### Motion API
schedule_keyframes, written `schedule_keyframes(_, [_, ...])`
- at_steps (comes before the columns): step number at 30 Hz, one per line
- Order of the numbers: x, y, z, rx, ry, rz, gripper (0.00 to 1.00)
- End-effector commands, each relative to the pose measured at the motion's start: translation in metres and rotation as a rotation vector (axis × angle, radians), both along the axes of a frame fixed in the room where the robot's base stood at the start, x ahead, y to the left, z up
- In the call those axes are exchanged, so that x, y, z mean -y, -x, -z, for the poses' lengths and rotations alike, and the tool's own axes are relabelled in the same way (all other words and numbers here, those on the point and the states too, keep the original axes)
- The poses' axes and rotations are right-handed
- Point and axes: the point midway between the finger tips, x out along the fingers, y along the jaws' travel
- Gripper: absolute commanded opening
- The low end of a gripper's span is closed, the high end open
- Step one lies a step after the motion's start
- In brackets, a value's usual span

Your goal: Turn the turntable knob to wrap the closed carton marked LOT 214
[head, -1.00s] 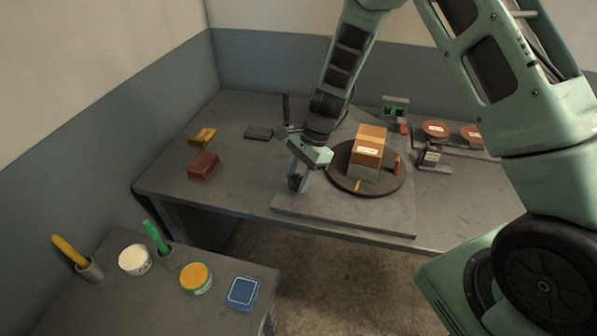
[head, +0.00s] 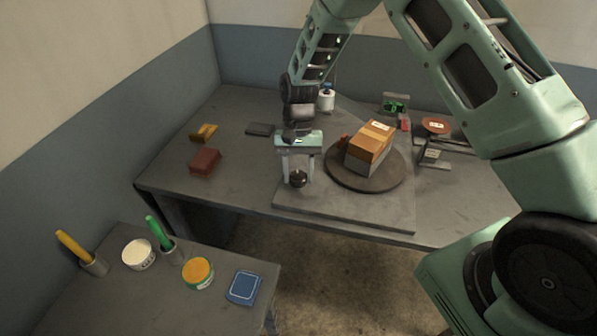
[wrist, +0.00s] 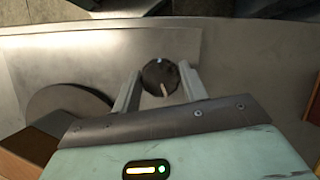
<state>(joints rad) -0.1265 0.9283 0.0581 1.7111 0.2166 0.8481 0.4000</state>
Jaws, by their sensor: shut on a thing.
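My gripper (head: 298,176) points down over the front left of the grey base plate (head: 340,210). Its fingers are closed around the dark round knob (head: 298,181); the wrist view shows the knob (wrist: 160,75) with a pale mark between the fingertips. The carton (head: 370,143) stands closed on the dark round turntable (head: 365,186), right of my gripper. Its upper part is orange-brown and its lower part grey. It carries a white label whose print is too small to read. A small orange-red piece (head: 343,139) shows at the carton's left.
A dark red box (head: 205,161), a yellow piece (head: 204,132) and a dark flat block (head: 260,129) lie left on the table. A device with a green display (head: 395,104) stands behind the turntable. The near table holds tubs, a blue pad (head: 244,287) and cups with coloured handles.

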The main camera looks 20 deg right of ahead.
Motion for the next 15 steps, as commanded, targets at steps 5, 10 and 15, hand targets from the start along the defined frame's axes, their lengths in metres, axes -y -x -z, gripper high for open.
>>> schedule_keyframes(5, [-0.0017, 0.0002, 0.0006, -0.001, 0.0, -0.17, 0.2])
schedule_keyframes(10, [-0.0022, 0.0001, 0.0006, -0.001, 0.0, -0.331, 0.2])
schedule_keyframes(15, [-0.0024, 0.0005, 0.0006, -0.002, 0.0, -0.484, 0.2])
